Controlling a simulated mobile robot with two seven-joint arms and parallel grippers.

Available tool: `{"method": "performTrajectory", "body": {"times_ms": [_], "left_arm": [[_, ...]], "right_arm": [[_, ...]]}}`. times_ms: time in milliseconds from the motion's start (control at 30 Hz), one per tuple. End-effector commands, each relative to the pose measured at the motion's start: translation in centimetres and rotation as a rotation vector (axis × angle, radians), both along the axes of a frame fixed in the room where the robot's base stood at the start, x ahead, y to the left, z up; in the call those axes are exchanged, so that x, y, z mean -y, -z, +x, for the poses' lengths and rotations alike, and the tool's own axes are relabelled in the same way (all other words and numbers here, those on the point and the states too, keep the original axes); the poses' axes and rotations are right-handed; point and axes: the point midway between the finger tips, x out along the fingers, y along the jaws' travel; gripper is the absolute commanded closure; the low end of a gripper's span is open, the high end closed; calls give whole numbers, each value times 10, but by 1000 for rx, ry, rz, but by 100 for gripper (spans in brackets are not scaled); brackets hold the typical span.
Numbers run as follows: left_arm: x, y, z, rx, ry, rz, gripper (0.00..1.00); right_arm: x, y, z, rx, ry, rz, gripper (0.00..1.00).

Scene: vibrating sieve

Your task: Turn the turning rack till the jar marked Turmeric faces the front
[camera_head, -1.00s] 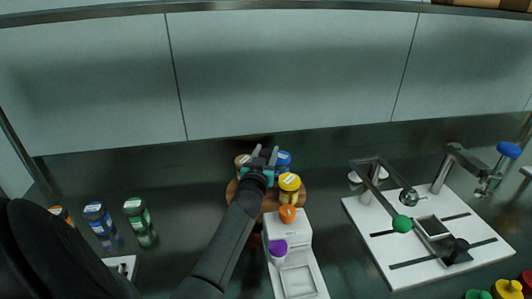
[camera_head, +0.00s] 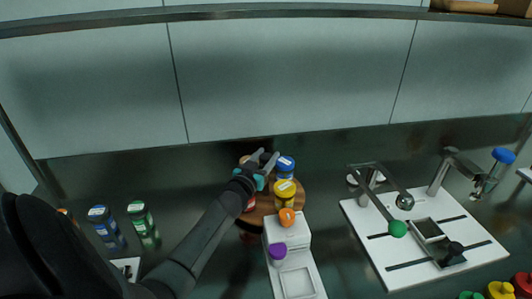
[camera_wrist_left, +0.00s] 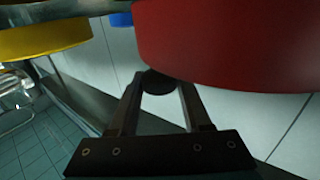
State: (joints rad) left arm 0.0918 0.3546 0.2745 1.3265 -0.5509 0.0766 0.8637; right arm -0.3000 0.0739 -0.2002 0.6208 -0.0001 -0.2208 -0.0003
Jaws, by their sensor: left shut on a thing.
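The turning rack (camera_head: 298,203) is a round wooden tray beyond the white device. It carries a yellow-lidded jar (camera_head: 285,187) at the front right, a blue-lidded jar (camera_head: 285,164) behind it, a pale brown lid (camera_head: 244,159) at the back left and a red jar (camera_head: 250,204) at the left, partly behind my arm. My left gripper (camera_head: 264,160) is over the rack's middle. In the left wrist view its fingers (camera_wrist_left: 158,88) are shut on a dark round knob (camera_wrist_left: 158,82), beside a large red lid (camera_wrist_left: 230,45) and a yellow lid (camera_wrist_left: 45,38). I cannot read which jar is Turmeric.
A white device with an orange knob (camera_head: 287,217) and a purple knob (camera_head: 277,251) stands close before the rack. Blue-lidded (camera_head: 106,228) and green-lidded (camera_head: 142,223) jars stand at left. A white board with metal arms (camera_head: 415,270) lies at right. Cabinets rise behind.

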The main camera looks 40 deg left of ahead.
Motion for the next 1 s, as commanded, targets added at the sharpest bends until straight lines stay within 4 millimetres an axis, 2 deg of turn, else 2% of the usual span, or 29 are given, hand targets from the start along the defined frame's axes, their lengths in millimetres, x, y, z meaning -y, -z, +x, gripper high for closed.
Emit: {"method": "performTrajectory", "body": {"times_ms": [133,400,1000], "left_arm": [[-1,0,-1,-5,75,5,100],[-2,1,-1,-6,209,6,100],[-1,3,0,-4,468,6,100]], "right_arm": [[-1,-7,-1,-1,0,2,50],[0,-7,-1,-2,-1,-1,50],[5,18,-1,-2,-1,-7,50]]}}
